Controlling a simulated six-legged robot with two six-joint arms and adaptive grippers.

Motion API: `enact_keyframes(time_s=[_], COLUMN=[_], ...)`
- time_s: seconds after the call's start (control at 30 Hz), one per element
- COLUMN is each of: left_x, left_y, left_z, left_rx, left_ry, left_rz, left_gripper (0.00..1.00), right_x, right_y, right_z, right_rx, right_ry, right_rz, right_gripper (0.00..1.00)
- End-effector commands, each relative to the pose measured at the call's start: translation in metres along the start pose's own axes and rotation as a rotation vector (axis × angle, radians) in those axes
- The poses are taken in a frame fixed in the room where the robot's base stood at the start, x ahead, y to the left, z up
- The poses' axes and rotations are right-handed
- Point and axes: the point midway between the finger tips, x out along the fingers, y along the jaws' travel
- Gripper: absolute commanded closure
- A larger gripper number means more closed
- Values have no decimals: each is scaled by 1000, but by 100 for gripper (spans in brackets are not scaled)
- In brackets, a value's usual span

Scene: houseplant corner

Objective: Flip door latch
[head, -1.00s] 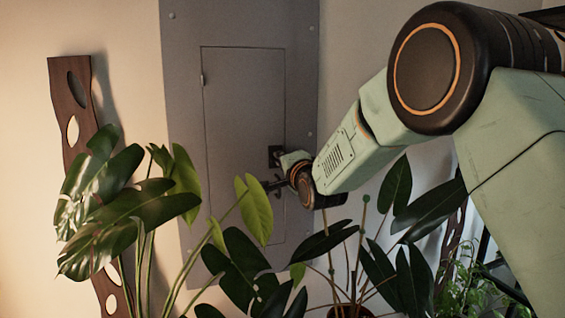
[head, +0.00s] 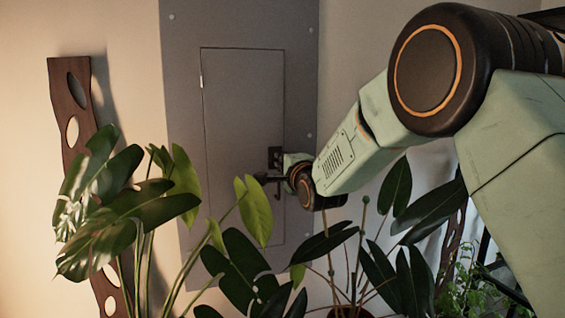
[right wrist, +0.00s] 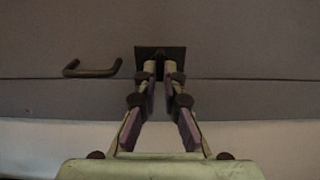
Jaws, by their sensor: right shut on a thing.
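The grey door (head: 240,130) is flush in its grey panel, with a seam around it. The small dark latch (head: 273,155) sits at the door's right edge; its square plate (right wrist: 160,51) shows in the right wrist view. My right gripper (head: 284,160) reaches it from the right, partly hidden by its own wrist. In the right wrist view my right gripper (right wrist: 161,74) has both fingers at the plate, shut on the latch's small lever, which they mostly hide. My left gripper is in neither view.
A dark bar handle (right wrist: 92,69) stands out from the door beside the latch. Large-leaved plants (head: 130,205) fill the lower left, and more leaves (head: 400,275) rise below my right arm. A dark wooden strip with holes (head: 70,100) leans at the left wall.

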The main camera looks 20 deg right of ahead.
Motion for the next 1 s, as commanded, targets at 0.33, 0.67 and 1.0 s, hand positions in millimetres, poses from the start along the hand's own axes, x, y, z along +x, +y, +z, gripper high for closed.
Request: enact_keyframes(time_s=[0.33, 0.67, 1.0], left_x=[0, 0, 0], left_y=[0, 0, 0], left_z=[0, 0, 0], left_rx=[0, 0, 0], left_ry=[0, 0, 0], left_rz=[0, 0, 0], left_gripper=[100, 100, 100], right_x=[0, -1, -37], right_y=[-2, -1, -2], right_z=[0, 0, 0], right_rx=[0, 0, 0], right_ry=[0, 0, 0], right_rz=[-5, -2, -3], right_gripper=[71, 69, 69])
